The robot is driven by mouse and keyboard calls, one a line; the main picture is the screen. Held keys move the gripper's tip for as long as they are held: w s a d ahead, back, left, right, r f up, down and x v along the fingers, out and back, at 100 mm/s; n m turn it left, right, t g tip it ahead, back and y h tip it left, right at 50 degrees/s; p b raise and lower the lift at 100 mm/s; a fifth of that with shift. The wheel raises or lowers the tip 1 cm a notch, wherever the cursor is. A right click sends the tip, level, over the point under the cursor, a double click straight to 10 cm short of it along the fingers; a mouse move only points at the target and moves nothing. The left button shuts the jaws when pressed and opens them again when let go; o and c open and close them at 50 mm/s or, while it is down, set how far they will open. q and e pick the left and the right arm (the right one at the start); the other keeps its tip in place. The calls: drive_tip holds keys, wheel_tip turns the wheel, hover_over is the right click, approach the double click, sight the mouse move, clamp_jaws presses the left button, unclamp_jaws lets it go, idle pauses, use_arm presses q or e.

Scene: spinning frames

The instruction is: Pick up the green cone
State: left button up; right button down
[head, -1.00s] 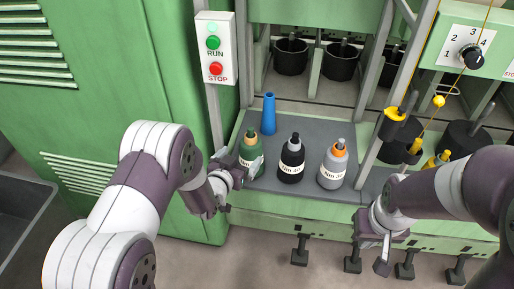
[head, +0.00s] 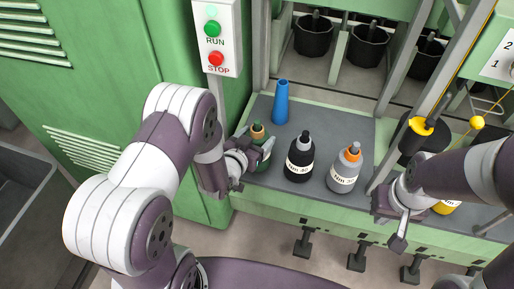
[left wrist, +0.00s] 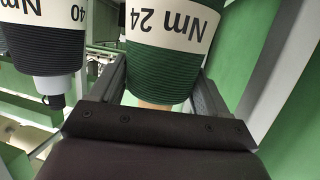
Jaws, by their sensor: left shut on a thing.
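The green cone (head: 262,152) stands at the left end of the grey shelf, with a white band and a tan tip. In the left wrist view the green cone (left wrist: 160,68) reads "Nm 24" and fills the space between my fingers. My left gripper (head: 252,160) is shut on it from the front left; the gripper also shows in the left wrist view (left wrist: 160,92). The arm and gripper hide part of the cone in the head view. My right gripper (head: 390,222) hangs at the right by the shelf's front edge, away from the cone; its jaw opening is unclear.
A black cone (head: 300,158) and a grey cone with an orange top (head: 345,168) stand to the right. A blue tube (head: 281,102) stands behind. A post with RUN and STOP buttons (head: 216,42) rises at the left.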

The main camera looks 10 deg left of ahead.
sight(256, 122)
use_arm(q)
drive_tip(key=shift+w+f, duration=0.2)
drive_tip(key=shift+f, duration=0.05)
drive_tip(key=c, duration=0.7)
wheel_tip(256, 122, up, 10)
drive_tip(key=shift+f+p, duration=0.1)
drive_tip(key=shift+p, duration=0.95)
drive_tip(key=shift+r, duration=0.2)
drive_tip(key=shift+c, duration=0.2)
